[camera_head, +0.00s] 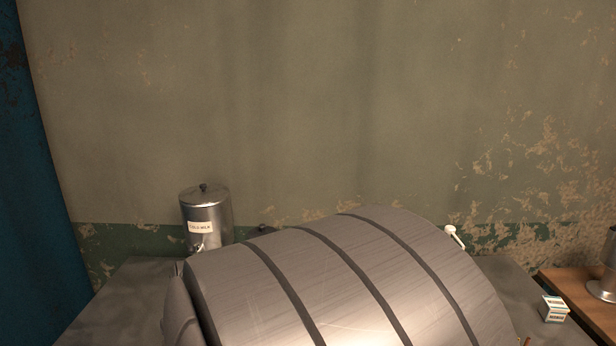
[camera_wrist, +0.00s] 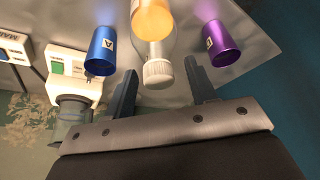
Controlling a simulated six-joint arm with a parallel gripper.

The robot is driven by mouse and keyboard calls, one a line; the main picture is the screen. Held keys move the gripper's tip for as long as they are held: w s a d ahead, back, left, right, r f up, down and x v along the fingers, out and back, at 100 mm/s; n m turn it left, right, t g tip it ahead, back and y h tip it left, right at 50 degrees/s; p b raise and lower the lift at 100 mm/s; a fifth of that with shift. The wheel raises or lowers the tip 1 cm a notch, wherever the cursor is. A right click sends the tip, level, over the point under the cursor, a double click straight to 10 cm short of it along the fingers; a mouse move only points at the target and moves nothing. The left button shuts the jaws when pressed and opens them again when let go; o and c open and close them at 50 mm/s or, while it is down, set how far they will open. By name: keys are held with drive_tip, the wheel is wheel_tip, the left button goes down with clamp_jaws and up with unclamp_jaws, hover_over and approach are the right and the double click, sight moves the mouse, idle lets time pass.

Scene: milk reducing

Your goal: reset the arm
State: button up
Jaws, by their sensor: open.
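My gripper (camera_wrist: 162,84) is open in the wrist view, with its two dark fingers spread apart. A clear bottle with a white cap (camera_wrist: 158,73) and orange contents shows between and beyond the fingertips. The fingers do not close on it, and its exact distance from them is hard to tell. A blue metal cup (camera_wrist: 101,51) marked with a letter shows to the left of the bottle, and a purple metal cup (camera_wrist: 221,44) to the right. My gripper cannot be made out in the head view.
A metal canister labelled cold milk (camera_head: 207,218) stands at the table's back left. A small carton (camera_head: 553,309) is at the right, near a wooden surface (camera_head: 575,293). A white device with a green button (camera_wrist: 66,65) shows in the wrist view. Much of the table is hidden.

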wheel_tip(320, 180, up, 22)
drive_tip(key=w+d+r+m+h, duration=0.1)
drive_tip(key=w+d+m, duration=0.2)
drive_tip(key=w+d, duration=0.7)
drive_tip(key=shift+d+m+t, duration=0.3)
drive_tip(key=shift+t, duration=0.1)
drive_tip(key=shift+r, duration=0.1)
